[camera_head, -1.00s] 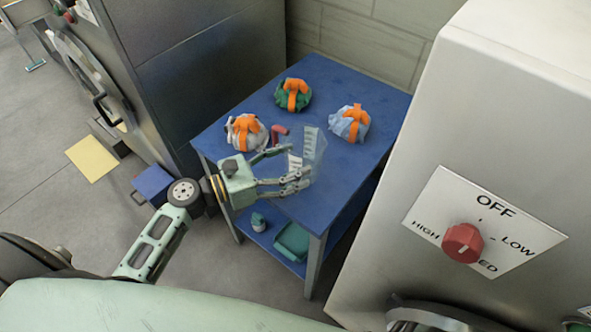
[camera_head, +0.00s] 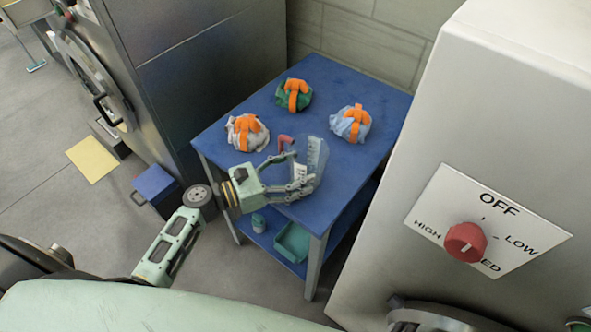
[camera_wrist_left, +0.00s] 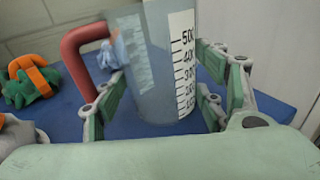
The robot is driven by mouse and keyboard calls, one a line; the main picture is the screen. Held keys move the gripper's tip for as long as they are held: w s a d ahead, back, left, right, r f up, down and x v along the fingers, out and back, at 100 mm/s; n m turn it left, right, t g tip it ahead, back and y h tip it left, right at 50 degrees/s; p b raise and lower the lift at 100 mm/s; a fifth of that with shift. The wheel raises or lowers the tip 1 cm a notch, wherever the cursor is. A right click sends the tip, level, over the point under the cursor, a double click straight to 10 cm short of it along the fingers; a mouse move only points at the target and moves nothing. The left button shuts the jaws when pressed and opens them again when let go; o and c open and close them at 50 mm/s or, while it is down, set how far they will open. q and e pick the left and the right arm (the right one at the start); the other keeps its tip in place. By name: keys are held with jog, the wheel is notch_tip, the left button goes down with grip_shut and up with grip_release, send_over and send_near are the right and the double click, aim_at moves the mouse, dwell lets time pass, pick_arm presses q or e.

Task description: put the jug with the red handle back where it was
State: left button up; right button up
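The clear jug with the red handle (camera_head: 316,156) is upright over the front part of the blue table (camera_head: 345,186). My left gripper (camera_head: 303,171) has its fingers on both sides of the jug and is shut on it. In the left wrist view, the jug (camera_wrist_left: 160,70) stands between the finger pads, its white scale to the right and its red handle (camera_wrist_left: 72,62) to the left. I cannot tell whether its base touches the tabletop. My right gripper is not in view.
Three bundles with orange straps sit on the table: white (camera_head: 247,133), green (camera_head: 293,95) and light blue (camera_head: 350,123). Large machines flank the table. The table's right front is clear.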

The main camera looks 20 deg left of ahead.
pick_arm(q)
jog(key=o, duration=0.3)
jog(key=shift+r, duration=0.15)
jog(key=shift+s+a, duration=0.2)
jog(key=shift+a, duration=0.05)
jog(key=b+v, duration=0.1)
jog(key=v, duration=1)
jog(key=shift+s+a+b, duration=0.15)
jog(key=shift+b, duration=0.25)
